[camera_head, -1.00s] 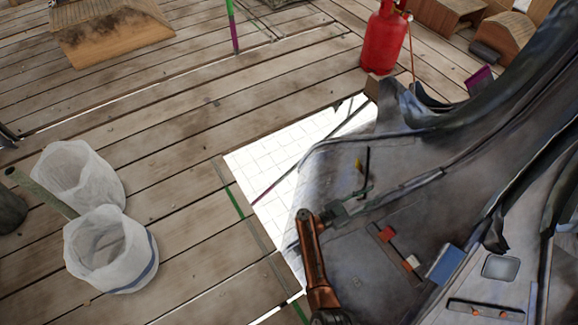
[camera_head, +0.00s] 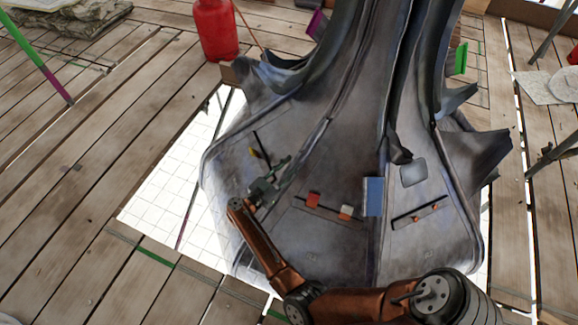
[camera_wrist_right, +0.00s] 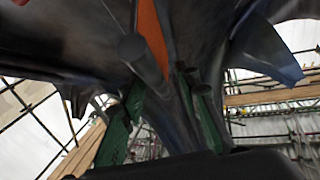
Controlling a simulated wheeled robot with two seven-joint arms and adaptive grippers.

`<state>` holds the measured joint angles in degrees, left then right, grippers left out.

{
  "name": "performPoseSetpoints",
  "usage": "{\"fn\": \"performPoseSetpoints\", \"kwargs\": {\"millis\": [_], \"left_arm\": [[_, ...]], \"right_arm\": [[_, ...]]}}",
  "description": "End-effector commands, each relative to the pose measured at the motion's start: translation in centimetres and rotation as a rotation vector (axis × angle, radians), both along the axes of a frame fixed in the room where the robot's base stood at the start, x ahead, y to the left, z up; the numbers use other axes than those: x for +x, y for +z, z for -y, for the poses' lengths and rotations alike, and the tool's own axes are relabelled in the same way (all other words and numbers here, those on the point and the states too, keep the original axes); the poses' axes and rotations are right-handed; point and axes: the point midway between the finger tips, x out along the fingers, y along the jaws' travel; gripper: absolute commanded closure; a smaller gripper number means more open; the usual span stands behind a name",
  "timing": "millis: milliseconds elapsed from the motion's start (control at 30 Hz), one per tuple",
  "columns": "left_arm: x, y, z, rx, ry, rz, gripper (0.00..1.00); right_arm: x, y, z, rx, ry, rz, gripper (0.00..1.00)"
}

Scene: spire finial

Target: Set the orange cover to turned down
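In the head view, a small orange-red block (camera_head: 313,199) sits on a dark strip on the grey metal spire base; I cannot tell whether it is the cover or how it is turned. My right gripper (camera_head: 279,174), dark green, is over the base, left of this block and close to a thin black rod (camera_head: 261,147). In the right wrist view, the gripper fingers (camera_wrist_right: 163,100) stand apart with nothing visibly held. A flat orange piece (camera_wrist_right: 152,32) shows above and between them, beside a dark cylinder (camera_wrist_right: 140,56). My left gripper is out of view.
A pale block (camera_head: 346,212), a blue panel (camera_head: 373,196) and another dark strip (camera_head: 419,214) are on the base. A yellow piece (camera_head: 254,153) is by the rod. A red gas cylinder (camera_head: 215,30) stands behind. Plank flooring (camera_head: 70,200) at the left is mostly clear.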

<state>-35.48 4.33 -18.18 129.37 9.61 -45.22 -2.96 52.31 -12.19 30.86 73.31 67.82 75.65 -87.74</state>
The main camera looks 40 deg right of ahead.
Motion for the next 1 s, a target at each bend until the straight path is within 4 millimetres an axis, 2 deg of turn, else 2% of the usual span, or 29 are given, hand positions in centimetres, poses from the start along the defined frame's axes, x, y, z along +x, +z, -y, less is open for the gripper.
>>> {"fn": "performPoseSetpoints", "kwargs": {"millis": [167, 600, 1000], "left_arm": [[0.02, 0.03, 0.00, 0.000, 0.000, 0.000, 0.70], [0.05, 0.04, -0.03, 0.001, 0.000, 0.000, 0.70], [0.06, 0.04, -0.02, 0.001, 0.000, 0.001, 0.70]], "right_arm": [[0.00, 0.03, 0.00, 0.000, 0.000, 0.000, 0.71], [-0.01, 0.00, -0.02, 0.000, 0.000, -0.001, 1.00], [0.00, -0.01, -0.04, 0.000, 0.001, -0.001, 1.00]]}}
